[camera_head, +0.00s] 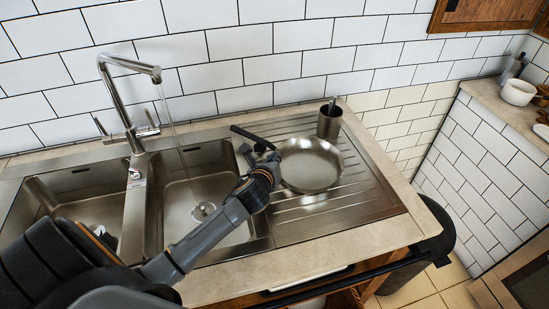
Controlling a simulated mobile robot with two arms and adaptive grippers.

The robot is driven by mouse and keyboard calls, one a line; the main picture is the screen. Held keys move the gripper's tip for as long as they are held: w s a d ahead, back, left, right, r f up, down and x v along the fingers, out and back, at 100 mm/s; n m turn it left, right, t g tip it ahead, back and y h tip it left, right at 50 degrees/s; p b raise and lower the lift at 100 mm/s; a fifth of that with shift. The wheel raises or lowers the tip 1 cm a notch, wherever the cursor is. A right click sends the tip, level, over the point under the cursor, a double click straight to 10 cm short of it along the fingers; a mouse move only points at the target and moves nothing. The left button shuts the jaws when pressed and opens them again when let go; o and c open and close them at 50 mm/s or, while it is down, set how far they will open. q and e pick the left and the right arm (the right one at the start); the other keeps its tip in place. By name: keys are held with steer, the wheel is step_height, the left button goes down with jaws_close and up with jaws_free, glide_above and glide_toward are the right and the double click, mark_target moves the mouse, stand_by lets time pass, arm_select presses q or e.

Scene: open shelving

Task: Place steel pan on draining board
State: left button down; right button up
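The steel pan (311,165) is round and shiny, over the ribbed steel draining board (368,196) right of the sinks. I cannot tell whether its base rests fully on the ribs. Its dark handle (246,133) points up and left, toward the right-hand basin. My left gripper (259,154) is at the handle, close to the pan's left rim. Its dark fingers overlap the dark handle, so I cannot tell whether they are shut on it. My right gripper is not in view.
The board's right end is clear. A dark bin (425,245) stands beyond the counter's right edge.

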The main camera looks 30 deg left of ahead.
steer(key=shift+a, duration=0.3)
arm_select(q)
steer(key=c, duration=1.9)
jaws_free()
steer(key=shift+f, duration=0.1)
steer(key=o, duration=0.4)
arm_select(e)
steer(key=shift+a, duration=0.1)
arm_select(q)
steer(key=shift+s+d+r, duration=0.1)
steer(key=shift+s+r, duration=0.1)
steer(key=shift+s, duration=0.05)
steer(key=v, duration=1.1)
steer(key=shift+s+d+r, duration=0.1)
steer(key=shift+s+r, duration=0.1)
steer(key=shift+s, duration=0.05)
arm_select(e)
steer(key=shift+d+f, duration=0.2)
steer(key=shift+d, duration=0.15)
